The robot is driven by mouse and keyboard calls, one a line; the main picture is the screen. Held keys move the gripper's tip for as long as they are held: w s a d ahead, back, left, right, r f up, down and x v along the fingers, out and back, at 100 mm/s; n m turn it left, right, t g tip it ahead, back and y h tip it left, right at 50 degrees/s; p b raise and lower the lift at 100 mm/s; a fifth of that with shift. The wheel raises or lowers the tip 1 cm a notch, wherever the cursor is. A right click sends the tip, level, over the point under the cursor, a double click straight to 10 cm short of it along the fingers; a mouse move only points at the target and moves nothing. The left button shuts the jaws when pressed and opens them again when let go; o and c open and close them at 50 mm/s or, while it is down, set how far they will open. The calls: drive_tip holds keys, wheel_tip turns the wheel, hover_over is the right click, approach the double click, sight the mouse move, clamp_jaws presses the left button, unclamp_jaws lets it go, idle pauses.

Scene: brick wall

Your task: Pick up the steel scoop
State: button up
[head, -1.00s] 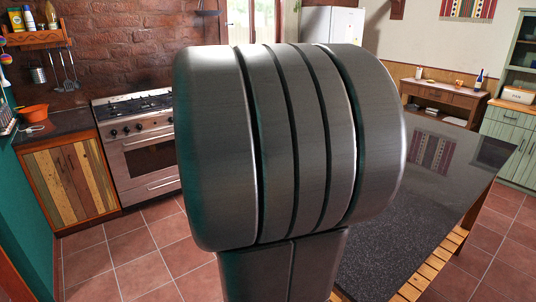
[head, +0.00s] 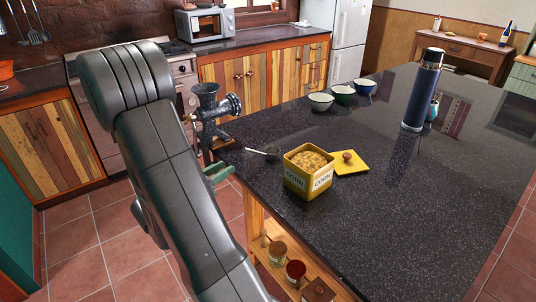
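The steel scoop (head: 270,153) lies on the dark speckled counter (head: 400,220), near its left edge. It is between the black grinder and the yellow corn box, with its handle pointing left. My arm's large grey links fill the left of the head view and hide most of what is behind them. A small green piece (head: 216,172) sticks out beside my arm below the grinder. I cannot tell whether it is part of my gripper. The gripper's fingers are not clearly seen, and nothing is seen holding the scoop.
The grinder (head: 213,110) stands at the counter's left edge, close to the scoop. The open corn box (head: 308,172) is just right of the scoop, its yellow lid (head: 350,164) beside it. Bowls (head: 343,93) and a dark blue flask (head: 422,92) stand farther back. The counter's front is clear.

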sight(254, 151)
drive_tip(key=p+x, duration=0.1)
drive_tip(key=x, duration=0.7)
drive_tip(key=shift+p+x, duration=0.65)
drive_tip(key=shift+x, duration=1.7)
drive_tip(key=shift+f, duration=0.15)
clamp_jaws()
